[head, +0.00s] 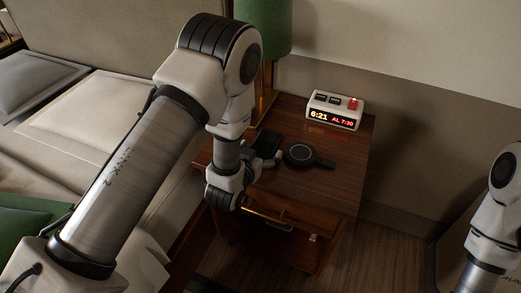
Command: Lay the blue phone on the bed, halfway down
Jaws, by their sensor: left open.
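A dark, flat phone-like object (267,143) lies on the nightstand, just behind my left gripper; its blue colour is hard to make out in this light. My left gripper (270,161) is open low over the nightstand top, close to the near end of that object. The arm hides part of this area, and I cannot tell whether the fingers touch it. The bed (95,105) is at the left, partly hidden by my left arm. My right arm shows at the right edge, but its gripper is out of view.

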